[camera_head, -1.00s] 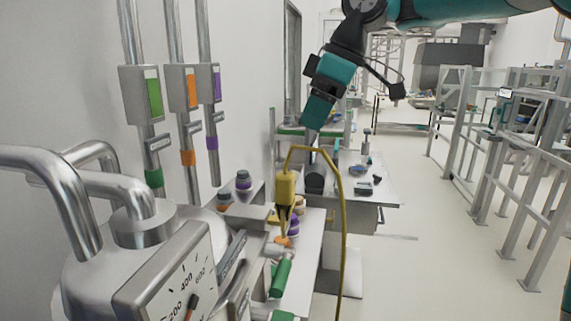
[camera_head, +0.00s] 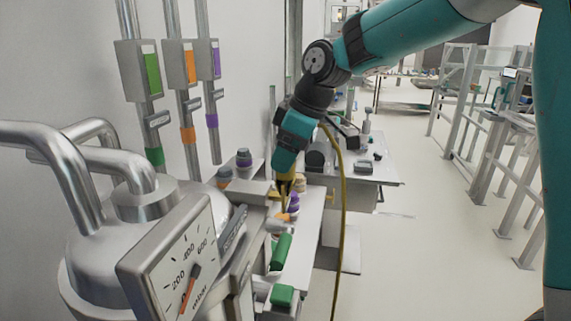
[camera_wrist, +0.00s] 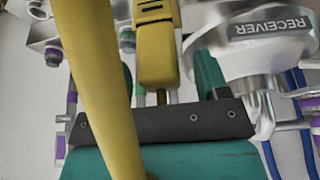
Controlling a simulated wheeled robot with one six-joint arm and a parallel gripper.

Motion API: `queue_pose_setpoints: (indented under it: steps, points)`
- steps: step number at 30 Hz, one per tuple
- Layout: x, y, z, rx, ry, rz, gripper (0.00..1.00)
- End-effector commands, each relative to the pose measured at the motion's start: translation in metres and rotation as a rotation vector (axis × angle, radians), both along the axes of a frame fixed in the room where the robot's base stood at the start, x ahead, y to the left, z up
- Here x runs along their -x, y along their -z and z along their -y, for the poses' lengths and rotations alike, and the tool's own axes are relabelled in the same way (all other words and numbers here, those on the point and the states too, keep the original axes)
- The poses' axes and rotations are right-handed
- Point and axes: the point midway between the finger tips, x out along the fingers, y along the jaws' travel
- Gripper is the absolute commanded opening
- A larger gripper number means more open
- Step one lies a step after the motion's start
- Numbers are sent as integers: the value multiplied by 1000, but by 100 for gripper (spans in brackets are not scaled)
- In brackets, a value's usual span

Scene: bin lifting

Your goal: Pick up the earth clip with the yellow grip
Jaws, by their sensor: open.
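The yellow grip of the earth clip (camera_head: 286,188) stands upright beside the metal vessel, mostly covered by my gripper in the head view. In the wrist view the yellow grip (camera_wrist: 156,50) lies straight ahead of my gripper (camera_wrist: 157,94). My gripper (camera_head: 285,176) is open and comes down onto the grip from above. A yellow cable (camera_head: 343,215) loops from the clip toward the floor and crosses close in front of the wrist camera (camera_wrist: 100,75).
A steel vessel marked RECEIVER (camera_wrist: 270,40), with a pressure gauge (camera_head: 180,270), stands close by. Green handles (camera_head: 281,252) are below the clip. Pipes with coloured tags (camera_head: 152,75) line the wall.

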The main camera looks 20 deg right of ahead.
Motion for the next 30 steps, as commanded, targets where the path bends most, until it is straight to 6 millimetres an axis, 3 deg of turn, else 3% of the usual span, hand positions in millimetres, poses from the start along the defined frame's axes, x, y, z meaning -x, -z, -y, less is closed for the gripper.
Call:
queue_pose_setpoints:
  steps: [6, 13, 21, 23, 30]
  points:
    - [-5, 21, -8, 0, 0, -1, 68]
    - [-5, 23, -8, 0, 0, 1, 68]
    - [-5, 23, -8, 0, 0, 1, 6]
    - [-5, 22, -8, 0, 0, 1, 1]
    - [-6, 20, -8, -1, 1, 3, 1]
